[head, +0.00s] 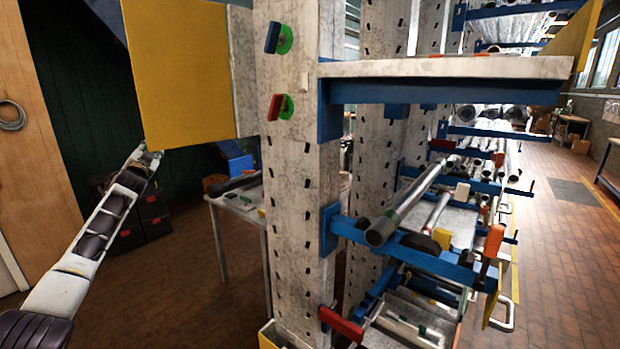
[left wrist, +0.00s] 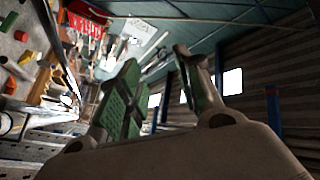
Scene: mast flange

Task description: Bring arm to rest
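My left arm (head: 105,215) comes in from the left in the head view and reaches up to the lower left corner of a yellow panel. The gripper's fingers cannot be made out there. In the left wrist view my left gripper (left wrist: 158,90) has its two green-padded fingers apart, with nothing seen between them. The grey post (head: 290,190) carries a green disc with a blue handle (head: 272,38) and, below it, one with a red handle (head: 274,107). My right arm and gripper are not in view.
The yellow panel (head: 180,75) stands out left of the post, close to my left arm. Blue rack arms (head: 415,250) with metal tubes (head: 405,205) extend to the right. A table (head: 240,200) stands behind the post. Brick floor (head: 185,275) is clear at lower left.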

